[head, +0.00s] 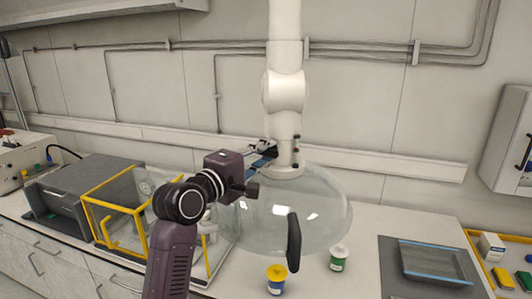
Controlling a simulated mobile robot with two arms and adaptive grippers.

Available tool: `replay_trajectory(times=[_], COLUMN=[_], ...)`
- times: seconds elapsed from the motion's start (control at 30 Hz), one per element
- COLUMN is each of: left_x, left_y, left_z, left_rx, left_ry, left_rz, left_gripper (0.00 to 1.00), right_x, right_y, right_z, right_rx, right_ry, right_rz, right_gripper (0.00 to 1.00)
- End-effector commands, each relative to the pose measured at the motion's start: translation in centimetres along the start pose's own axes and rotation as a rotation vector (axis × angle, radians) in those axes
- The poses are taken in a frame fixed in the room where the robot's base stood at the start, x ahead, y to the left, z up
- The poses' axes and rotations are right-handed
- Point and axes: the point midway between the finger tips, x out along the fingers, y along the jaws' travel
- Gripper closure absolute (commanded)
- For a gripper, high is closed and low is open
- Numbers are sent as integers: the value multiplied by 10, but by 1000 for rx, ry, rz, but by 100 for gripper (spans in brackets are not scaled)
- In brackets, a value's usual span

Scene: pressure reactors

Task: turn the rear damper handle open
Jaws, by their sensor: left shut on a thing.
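A white extraction duct (284,85) comes down to a clear dome hood (325,205) over the bench. My left arm reaches up from the bottom, and my left gripper (266,152) is at the duct's lower end, just above the dome. It is shut on the rear damper handle, a small blue part (262,161) beside the duct. The fingers and my wrist cover much of the handle, so its exact angle is hard to tell. My right gripper is not in view.
A black grip (293,242) hangs at the dome's front. Yellow-lidded (277,279) and green (339,258) jars stand below. A yellow-framed clear box (116,205) is at left; a grey mat with a blue-edged tray (434,262) is at right.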

Motion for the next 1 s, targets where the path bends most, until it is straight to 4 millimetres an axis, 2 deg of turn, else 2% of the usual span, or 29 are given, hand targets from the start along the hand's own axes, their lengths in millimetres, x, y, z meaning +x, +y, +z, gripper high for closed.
replay_trajectory(times=[0.47, 0.5, 0.6, 0.87, 1.0], left_x=[0, 0, 0, 0, -8], left_y=[0, 0, 0, 0, 0], left_z=[0, 0, 0, 0, 0], left_rx=[-14, -14, -13, -12, -11], left_ry=[-1, -1, 0, 0, 1], left_rz=[-1, -1, -1, -1, 0], left_gripper=[100, 78, 68, 68, 68], right_x=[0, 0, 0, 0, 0], right_y=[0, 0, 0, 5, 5], right_z=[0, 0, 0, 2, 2], right_rx=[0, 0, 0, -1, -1], right_ry=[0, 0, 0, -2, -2], right_rz=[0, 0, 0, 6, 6], right_gripper=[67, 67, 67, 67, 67])
